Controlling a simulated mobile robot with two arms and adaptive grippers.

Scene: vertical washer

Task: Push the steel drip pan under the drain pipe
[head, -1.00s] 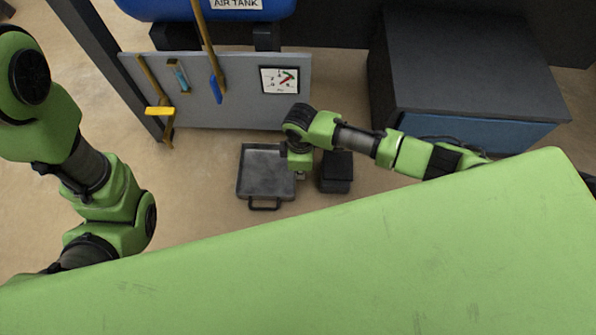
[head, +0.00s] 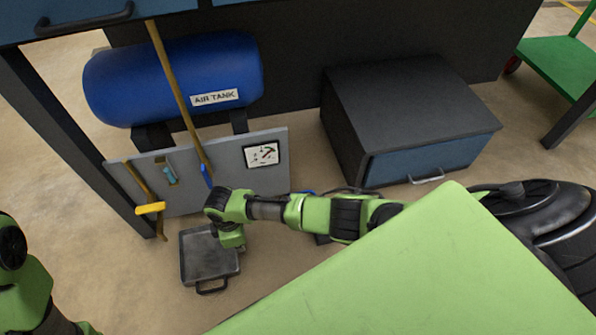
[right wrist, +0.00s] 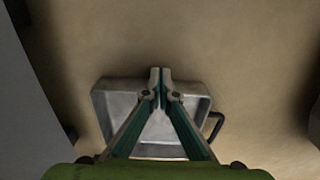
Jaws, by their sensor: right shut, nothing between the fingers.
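The steel drip pan (head: 205,262) is a shallow grey tray with a dark handle at its near side. It lies on the floor in front of the grey panel. A copper pipe with a yellow valve lever (head: 150,208) comes down the panel; its lower end is just left of the pan's far left corner, not over the pan. My right gripper (head: 234,244) is low at the pan's right side. In the right wrist view its shut, empty fingers (right wrist: 160,74) overlap the pan (right wrist: 106,98); contact is unclear. My left gripper is out of view.
A dark cabinet (head: 405,105) stands at the right. Floor left of the pan is open.

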